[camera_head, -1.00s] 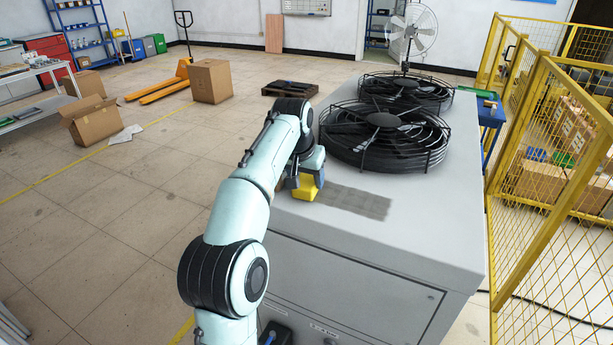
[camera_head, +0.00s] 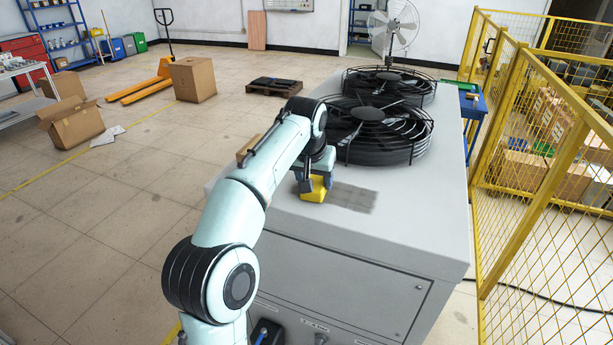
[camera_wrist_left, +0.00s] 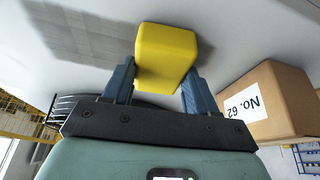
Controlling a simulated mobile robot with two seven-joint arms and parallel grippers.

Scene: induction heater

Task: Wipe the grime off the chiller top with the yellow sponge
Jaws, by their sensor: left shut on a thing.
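The yellow sponge (camera_head: 317,190) is held in my left gripper (camera_head: 312,183), low at the chiller top (camera_head: 300,222). In the left wrist view the sponge (camera_wrist_left: 166,57) sits between the two blue fingers of the left gripper (camera_wrist_left: 157,85). I cannot tell whether the sponge touches the surface. A grey grime patch (camera_head: 354,197) lies on the chiller top just right of the sponge. The patch also shows in the left wrist view (camera_wrist_left: 85,40), left of the sponge. My right gripper is out of view.
Two black fan guards (camera_head: 376,132) stand on the chiller top behind the grime. A cardboard box marked No. 62 (camera_wrist_left: 268,103) is close to the left gripper in the wrist view. Yellow mesh fencing (camera_head: 540,180) runs along the right.

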